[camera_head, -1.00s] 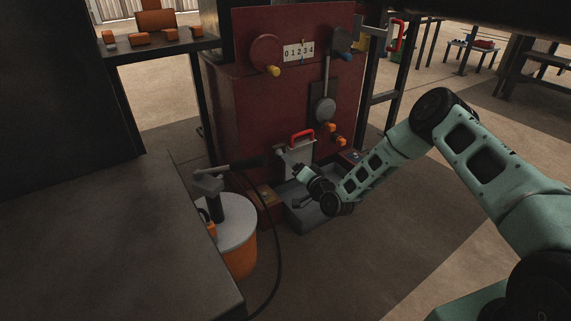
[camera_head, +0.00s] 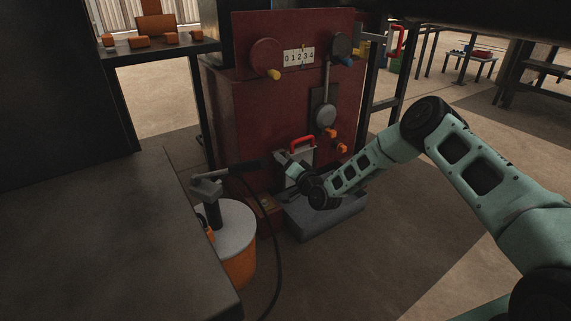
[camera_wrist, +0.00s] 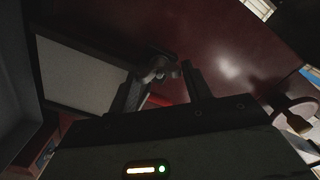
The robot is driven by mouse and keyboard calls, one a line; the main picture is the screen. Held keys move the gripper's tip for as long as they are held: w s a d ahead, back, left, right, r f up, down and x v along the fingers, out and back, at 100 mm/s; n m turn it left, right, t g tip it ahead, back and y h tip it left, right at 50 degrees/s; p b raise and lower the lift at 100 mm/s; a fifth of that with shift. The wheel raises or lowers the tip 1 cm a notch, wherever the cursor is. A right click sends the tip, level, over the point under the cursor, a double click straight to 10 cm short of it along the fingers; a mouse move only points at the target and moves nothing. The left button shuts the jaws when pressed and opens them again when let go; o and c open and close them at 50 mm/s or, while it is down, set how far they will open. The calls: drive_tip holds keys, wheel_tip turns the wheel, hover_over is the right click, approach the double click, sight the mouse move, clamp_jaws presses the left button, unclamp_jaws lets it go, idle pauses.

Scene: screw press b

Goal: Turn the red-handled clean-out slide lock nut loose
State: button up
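The clean-out slide is a pale grey plate with a red handle (camera_head: 301,141) on top, low on the front of the dark red press (camera_head: 265,110). My gripper (camera_head: 281,158) is at this plate, below and left of the handle, and my wrist hides much of the plate. In the wrist view, the pale plate (camera_wrist: 80,75) fills the left. A small grey metal piece, probably the lock nut (camera_wrist: 155,69), shows near the tips of my gripper (camera_wrist: 163,75). The fingers stand apart, with the nut closer to the left finger. I cannot tell whether they touch it.
A grey tray (camera_head: 325,218) lies on the floor below the slide. An orange drum with a grey lid (camera_head: 232,225) stands left of it, with a black hose (camera_head: 279,240) beside it. Orange knobs (camera_head: 331,133) stick out of the press on the right.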

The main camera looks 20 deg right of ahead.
drive_tip(key=shift+n+p, duration=0.35)
drive_tip(key=shift+n, duration=0.05)
drive_tip(key=shift+s+a+n+p, duration=0.15)
drive_tip(key=shift+n+p, duration=1.65)
drive_tip(key=shift+n, duration=3)
drive_tip(key=shift+w+a+n+p, duration=0.15)
drive_tip(key=shift+n+p, duration=1.65)
drive_tip(key=shift+n, duration=3)
drive_tip(key=shift+s, duration=0.1)
drive_tip(key=o, duration=1)
drive_tip(key=p+v, duration=0.7)
drive_tip(key=v, duration=1)
drive_tip(key=shift+s, duration=0.15)
